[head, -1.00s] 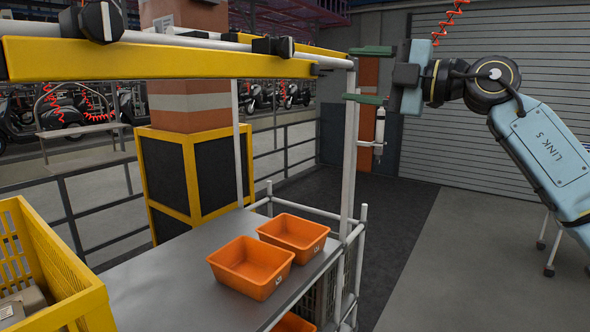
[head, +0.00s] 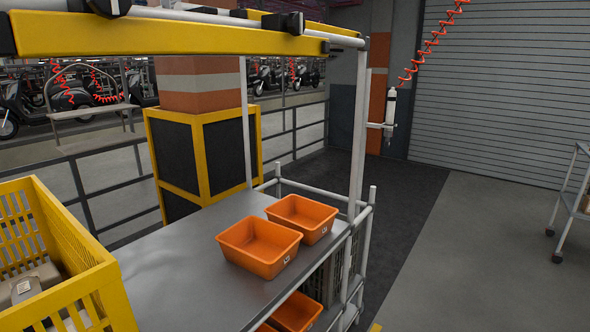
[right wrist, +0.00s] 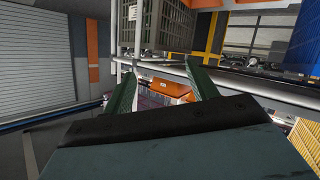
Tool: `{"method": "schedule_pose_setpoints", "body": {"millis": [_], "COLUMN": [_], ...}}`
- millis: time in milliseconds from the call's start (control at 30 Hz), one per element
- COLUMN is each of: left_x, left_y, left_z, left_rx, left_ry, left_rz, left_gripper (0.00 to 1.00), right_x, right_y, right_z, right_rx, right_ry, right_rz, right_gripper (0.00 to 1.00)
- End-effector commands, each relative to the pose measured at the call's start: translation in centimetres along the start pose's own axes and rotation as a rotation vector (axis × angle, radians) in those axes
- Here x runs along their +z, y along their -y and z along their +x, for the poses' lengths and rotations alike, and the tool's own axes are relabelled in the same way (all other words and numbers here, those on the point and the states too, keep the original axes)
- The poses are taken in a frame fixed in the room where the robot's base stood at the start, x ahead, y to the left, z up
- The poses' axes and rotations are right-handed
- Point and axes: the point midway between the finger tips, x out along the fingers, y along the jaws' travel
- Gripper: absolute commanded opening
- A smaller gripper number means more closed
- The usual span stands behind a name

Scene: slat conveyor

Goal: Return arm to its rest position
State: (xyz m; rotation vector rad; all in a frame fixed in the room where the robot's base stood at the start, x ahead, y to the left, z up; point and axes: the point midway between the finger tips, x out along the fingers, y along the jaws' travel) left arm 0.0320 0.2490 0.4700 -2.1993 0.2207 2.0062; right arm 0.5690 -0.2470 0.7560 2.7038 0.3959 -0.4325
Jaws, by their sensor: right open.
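My right gripper (right wrist: 163,92) shows in the right wrist view, with its two green fingers spread apart and nothing between them. An orange bin (right wrist: 172,84) shows beyond the fingers, apart from them. The right arm is out of the head view. My left gripper is in neither view.
Two orange bins (head: 259,249) (head: 303,217) sit on the grey metal table (head: 160,275). Another orange bin (head: 297,312) is below it. A yellow crate (head: 75,285) stands at the left. A white post (head: 358,130) rises at the table's corner. Open floor (head: 450,260) lies to the right.

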Motion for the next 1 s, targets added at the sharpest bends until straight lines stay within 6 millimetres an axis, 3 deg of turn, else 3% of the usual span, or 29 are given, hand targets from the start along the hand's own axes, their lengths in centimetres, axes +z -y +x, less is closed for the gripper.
{"method": "schedule_pose_setpoints", "body": {"millis": [33, 200, 367, 500, 633, 800, 900, 1000], "left_x": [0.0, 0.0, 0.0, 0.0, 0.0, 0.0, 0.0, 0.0], "left_y": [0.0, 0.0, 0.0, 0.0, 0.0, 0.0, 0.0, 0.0], "left_z": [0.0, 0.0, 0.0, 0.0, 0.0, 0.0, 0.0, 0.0], "left_rx": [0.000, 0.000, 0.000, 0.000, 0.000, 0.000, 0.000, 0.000], "left_ry": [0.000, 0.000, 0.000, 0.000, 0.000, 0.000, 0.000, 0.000], "left_rz": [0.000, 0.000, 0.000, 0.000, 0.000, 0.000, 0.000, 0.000], "left_gripper": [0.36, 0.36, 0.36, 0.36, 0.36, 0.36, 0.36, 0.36], "right_x": [3.9, 14.6, 23.3, 29.7, 34.1, 37.3, 38.0, 38.3], "right_y": [1.7, 6.8, 12.0, 16.7, 20.9, 24.7, 25.9, 26.4], "right_z": [-1.4, -7.0, -14.0, -21.3, -28.5, -35.8, -38.1, -39.1], "right_rx": [-0.002, -0.011, -0.035, -0.069, -0.107, -0.149, -0.164, -0.170], "right_ry": [0.078, 0.314, 0.537, 0.730, 0.896, 1.051, 1.098, 1.119], "right_rz": [0.029, 0.104, 0.163, 0.210, 0.252, 0.289, 0.303, 0.307], "right_gripper": [0.58, 0.58, 0.58, 0.58, 0.58, 0.58, 0.58, 0.58]}}
